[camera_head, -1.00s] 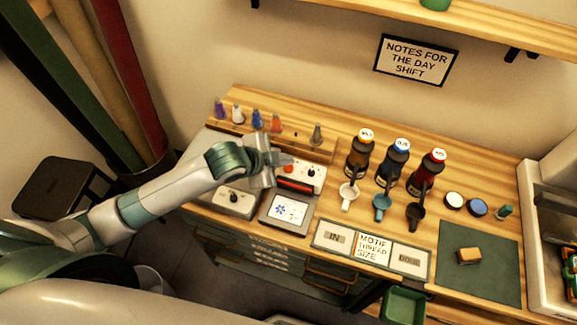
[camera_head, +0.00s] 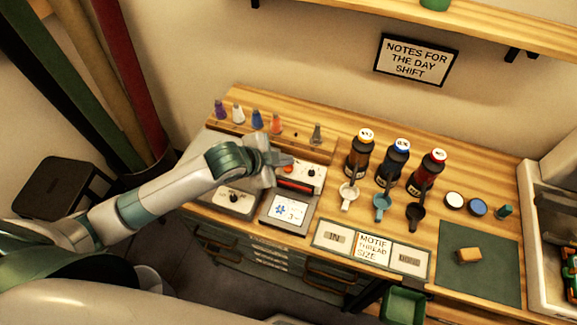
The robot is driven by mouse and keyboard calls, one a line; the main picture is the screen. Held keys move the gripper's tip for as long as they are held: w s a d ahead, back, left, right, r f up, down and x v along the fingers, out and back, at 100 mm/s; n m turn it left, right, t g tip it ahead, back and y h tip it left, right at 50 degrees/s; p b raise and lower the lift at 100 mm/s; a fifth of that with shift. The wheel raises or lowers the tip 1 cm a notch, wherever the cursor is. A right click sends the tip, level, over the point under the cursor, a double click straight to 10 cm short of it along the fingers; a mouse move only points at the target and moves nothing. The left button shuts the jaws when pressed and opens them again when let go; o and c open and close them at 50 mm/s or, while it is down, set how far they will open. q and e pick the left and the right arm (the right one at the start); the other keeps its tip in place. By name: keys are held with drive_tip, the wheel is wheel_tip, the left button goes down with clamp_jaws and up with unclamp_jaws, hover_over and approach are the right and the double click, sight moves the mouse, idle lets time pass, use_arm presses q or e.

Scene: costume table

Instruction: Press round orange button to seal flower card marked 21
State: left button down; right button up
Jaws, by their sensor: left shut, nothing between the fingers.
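My left gripper (camera_head: 284,160) is shut and empty. It is over the back left part of a white device (camera_head: 312,180) with a dark knob and a red strip along its front. A small orange-red spot (camera_head: 288,168) shows right beside the fingertips; I cannot tell whether they touch it. A card or panel (camera_head: 289,212) with a blue flower and small dark marks lies in front of the device; the marks are too small to read surely. My right gripper is not in view.
A second white device with a knob (camera_head: 234,198) stands left of the panel. Three bottles (camera_head: 396,163) with cups stand to the right. A sign strip (camera_head: 373,246) and green mat (camera_head: 480,265) lie further right.

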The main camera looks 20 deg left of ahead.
sight(285, 171)
use_arm(q)
drive_tip(key=shift+f, duration=0.45)
idle(0.3)
drive_tip(key=shift+f, duration=0.4)
idle(0.9)
drive_tip(key=shift+r, duration=0.1)
drive_tip(key=shift+r+p, duration=0.75)
drive_tip(key=shift+p, duration=0.4)
wheel_tip(285, 171, up, 5)
drive_tip(key=p, duration=0.5)
idle(0.6)
